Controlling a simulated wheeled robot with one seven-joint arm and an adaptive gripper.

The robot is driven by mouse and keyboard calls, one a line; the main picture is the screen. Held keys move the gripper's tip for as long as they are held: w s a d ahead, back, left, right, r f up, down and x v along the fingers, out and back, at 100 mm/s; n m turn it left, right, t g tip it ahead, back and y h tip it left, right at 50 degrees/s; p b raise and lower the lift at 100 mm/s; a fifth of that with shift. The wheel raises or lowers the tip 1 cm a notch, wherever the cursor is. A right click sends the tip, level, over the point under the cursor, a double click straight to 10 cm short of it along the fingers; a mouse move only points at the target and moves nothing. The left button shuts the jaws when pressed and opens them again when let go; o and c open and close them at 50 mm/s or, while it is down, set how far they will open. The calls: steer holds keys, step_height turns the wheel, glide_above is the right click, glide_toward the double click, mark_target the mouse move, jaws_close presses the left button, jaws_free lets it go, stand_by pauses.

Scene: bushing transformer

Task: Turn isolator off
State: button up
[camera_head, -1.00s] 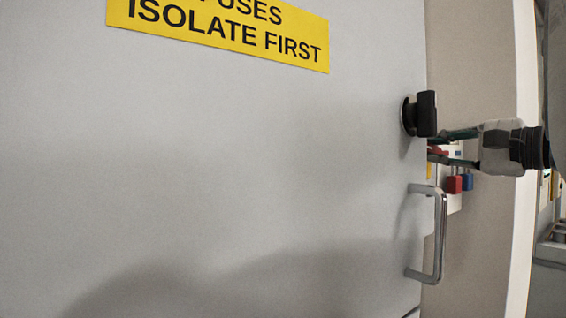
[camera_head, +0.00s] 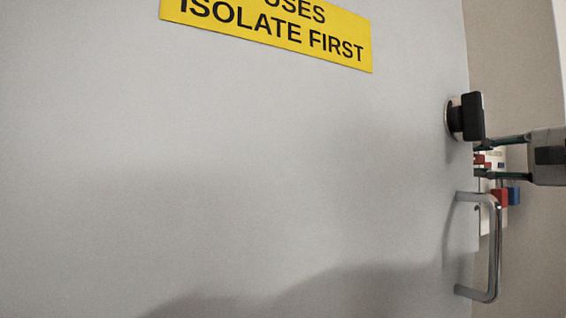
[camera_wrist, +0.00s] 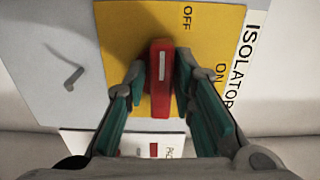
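In the wrist view the isolator's red handle (camera_wrist: 161,85) with a pale stripe stands out from a yellow plate (camera_wrist: 125,28). It lies upright in the picture. The OFF label (camera_wrist: 187,18) is above right of it and the ON label (camera_wrist: 220,72) is to its right. My gripper (camera_wrist: 160,75) has its green-lined fingers on either side of the handle, with a narrow gap showing on each side. In the head view my gripper (camera_head: 480,159) is at the right, just past the door's edge, fingers apart. The isolator handle is not clear there.
In the head view a grey door (camera_head: 250,150) fills the left, with a yellow warning sign (camera_head: 270,25), a black knob (camera_head: 472,116) and a metal pull handle (camera_head: 494,250). Red (camera_head: 499,197) and blue (camera_head: 514,195) padlocks hang just below my fingers.

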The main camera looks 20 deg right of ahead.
steer(key=shift+o, duration=0.2)
steer(key=s+d, duration=0.1)
steer(key=s, duration=1.1)
steer(key=shift+r, duration=0.1)
stand_by(0.3)
